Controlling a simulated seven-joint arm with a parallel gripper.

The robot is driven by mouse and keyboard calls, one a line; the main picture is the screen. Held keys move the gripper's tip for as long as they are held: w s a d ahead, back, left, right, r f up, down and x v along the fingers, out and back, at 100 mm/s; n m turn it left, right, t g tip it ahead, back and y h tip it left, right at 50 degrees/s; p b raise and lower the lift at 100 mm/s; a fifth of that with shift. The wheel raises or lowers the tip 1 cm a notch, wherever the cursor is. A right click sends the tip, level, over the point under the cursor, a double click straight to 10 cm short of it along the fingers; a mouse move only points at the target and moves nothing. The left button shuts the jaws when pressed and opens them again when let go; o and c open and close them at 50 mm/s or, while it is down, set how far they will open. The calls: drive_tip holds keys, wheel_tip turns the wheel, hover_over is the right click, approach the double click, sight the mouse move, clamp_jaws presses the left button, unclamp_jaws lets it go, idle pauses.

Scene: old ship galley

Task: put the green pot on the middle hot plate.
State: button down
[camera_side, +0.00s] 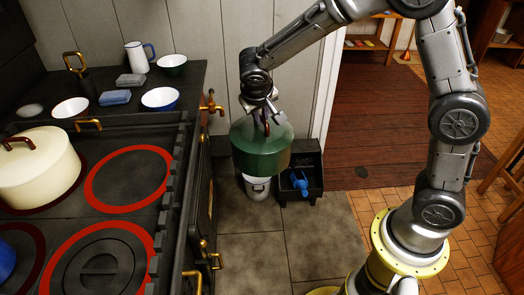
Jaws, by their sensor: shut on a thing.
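The green pot (262,158) hangs upright in the air to the right of the stove, above the floor. My gripper (263,116) is shut on the brown handle at the top of the pot. On the black stove top, a red-ringed hot plate (130,179) is bare, left of the pot. A second red-ringed hot plate (99,268) nearer the camera is also bare. I cannot tell from this view alone which hot plate counts as the middle one.
A cream pot (38,168) stands on a hot plate at left. A blue pot (6,262) shows at the left edge. A rail (170,205) edges the stove. Bowls, a jug (138,55) and sponges sit behind. A white bucket (257,187) and black box (302,172) stand below the pot.

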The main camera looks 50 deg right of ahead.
sight(272, 131)
drive_tip(key=shift+n+t+y, duration=0.3)
drive_tip(key=shift+n+t, duration=0.1)
drive_tip(key=shift+n, duration=0.3)
drive_tip(key=f, duration=0.1)
drive_tip(key=s+d+f, duration=0.1)
drive_tip(key=f, duration=0.1)
drive_tip(key=s+f, duration=0.1)
drive_tip(key=f, duration=0.1)
drive_tip(key=shift+s+d+f, duration=0.1)
drive_tip(key=shift+s+d, duration=0.1)
drive_tip(key=shift+s, duration=0.05)
drive_tip(key=shift+n+t+y, duration=0.3)
drive_tip(key=shift+n, duration=0.6)
drive_tip(key=f, duration=0.2)
drive_tip(key=s+f, duration=0.1)
drive_tip(key=f, duration=0.1)
drive_tip(key=s+a+f, duration=0.1)
drive_tip(key=f, duration=0.1)
drive_tip(key=shift+s+a+f, duration=0.1)
drive_tip(key=shift+s+f, duration=0.1)
drive_tip(key=shift+f, duration=0.05)
drive_tip(key=shift+a+f, duration=0.15)
drive_tip(key=shift+f, duration=0.15)
drive_tip(key=shift+w+a, duration=0.2)
drive_tip(key=shift+a, duration=0.15)
